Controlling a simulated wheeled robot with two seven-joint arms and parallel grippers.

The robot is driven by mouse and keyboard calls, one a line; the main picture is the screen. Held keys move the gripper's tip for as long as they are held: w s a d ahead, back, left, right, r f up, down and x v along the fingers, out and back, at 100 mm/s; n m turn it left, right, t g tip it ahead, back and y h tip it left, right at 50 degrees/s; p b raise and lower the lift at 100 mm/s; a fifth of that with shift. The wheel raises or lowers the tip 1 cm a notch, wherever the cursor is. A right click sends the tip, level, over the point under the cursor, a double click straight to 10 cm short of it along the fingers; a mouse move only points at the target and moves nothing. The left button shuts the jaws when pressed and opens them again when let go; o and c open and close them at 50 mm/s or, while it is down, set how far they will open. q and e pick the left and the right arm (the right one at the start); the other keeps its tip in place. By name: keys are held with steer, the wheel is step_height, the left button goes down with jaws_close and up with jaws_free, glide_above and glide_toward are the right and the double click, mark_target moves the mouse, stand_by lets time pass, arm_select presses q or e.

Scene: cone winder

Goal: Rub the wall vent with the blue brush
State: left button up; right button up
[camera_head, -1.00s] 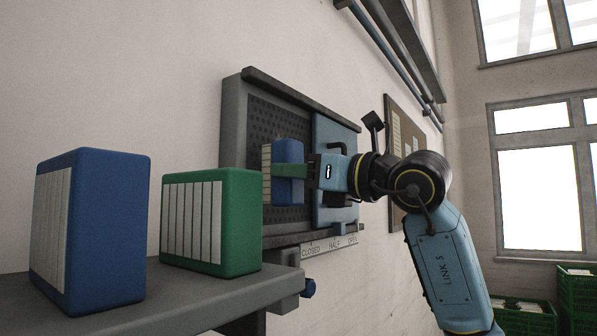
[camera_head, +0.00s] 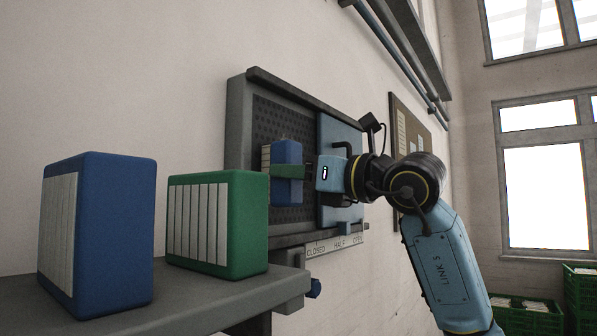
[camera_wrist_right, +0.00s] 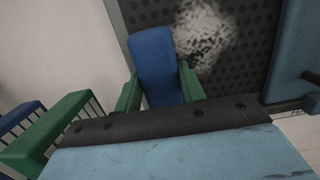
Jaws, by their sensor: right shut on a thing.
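The wall vent (camera_head: 233,130) is a grey frame around a dark perforated plate, with a pale blue sliding cover over its right part. My right gripper (camera_head: 287,172) is shut on the blue brush (camera_head: 288,153), with its pale bristles toward the left in the head view. The brush is in front of the perforated plate; I cannot tell if the bristles touch it. In the right wrist view, the brush (camera_wrist_right: 155,65) sits between the green fingers (camera_wrist_right: 160,95). A pale, speckled patch (camera_wrist_right: 202,32) shows on the plate beside it. My left gripper is not in view.
A grey shelf (camera_head: 190,300) at the lower left holds a blue block (camera_head: 120,230) and a green block (camera_head: 245,225), each with a white ribbed face. A label strip (camera_head: 338,245) reads closed, half, open under the vent. Green crates (camera_head: 580,290) stand at the far right.

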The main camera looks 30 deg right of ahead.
steer(key=shift+w+a, duration=0.15)
steer(key=shift+w, duration=0.15)
steer(key=w+d+p, duration=0.1)
steer(key=w+d, duration=0.2)
steer(key=d, duration=0.4)
steer(key=shift+d, duration=0.25)
stand_by(0.4)
